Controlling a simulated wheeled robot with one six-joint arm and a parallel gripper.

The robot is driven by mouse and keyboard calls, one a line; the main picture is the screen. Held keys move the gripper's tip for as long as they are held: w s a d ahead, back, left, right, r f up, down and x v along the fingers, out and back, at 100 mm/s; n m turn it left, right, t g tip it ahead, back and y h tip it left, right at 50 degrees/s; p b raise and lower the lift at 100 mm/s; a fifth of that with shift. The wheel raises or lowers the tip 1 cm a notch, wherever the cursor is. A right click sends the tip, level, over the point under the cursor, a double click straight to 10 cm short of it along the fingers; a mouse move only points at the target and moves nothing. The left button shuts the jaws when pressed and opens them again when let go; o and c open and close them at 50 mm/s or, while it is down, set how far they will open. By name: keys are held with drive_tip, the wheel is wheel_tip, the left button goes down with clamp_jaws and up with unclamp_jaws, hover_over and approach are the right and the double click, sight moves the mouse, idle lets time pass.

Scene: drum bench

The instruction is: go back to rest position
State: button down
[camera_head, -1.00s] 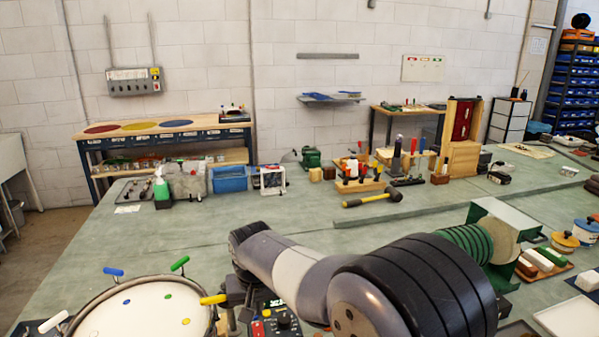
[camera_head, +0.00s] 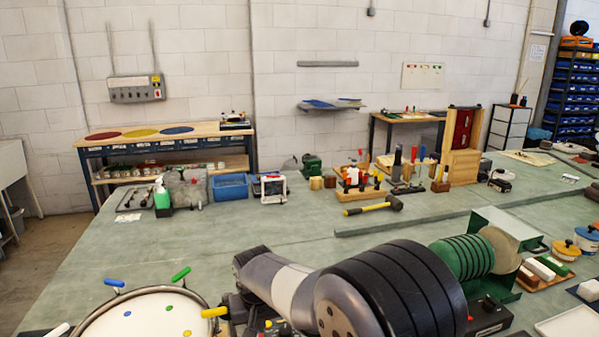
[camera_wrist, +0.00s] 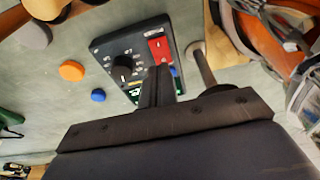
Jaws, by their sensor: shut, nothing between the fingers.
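My gripper shows in the wrist view (camera_wrist: 158,85) with its dark fingers together and nothing between them. It points toward a black control box (camera_wrist: 112,62) with a knob and a red switch (camera_wrist: 159,47); the fingers overlap part of the box in the picture, and I cannot tell whether they touch it. In the head view my arm reaches across the front middle of the bench, and my gripper is mostly hidden there. A drum (camera_head: 150,318) with a white head and coloured handles lies at the lower left, beside the arm.
A hammer (camera_head: 374,206) and tool blocks lie farther back. The green bench top (camera_head: 190,240) is clear behind the drum. Orange (camera_wrist: 72,71) and blue (camera_wrist: 98,95) discs show in the wrist view.

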drive_tip(key=shift+s+r+p, duration=0.1)
drive_tip(key=shift+r+p, duration=0.25)
drive_tip(key=shift+p, duration=0.45)
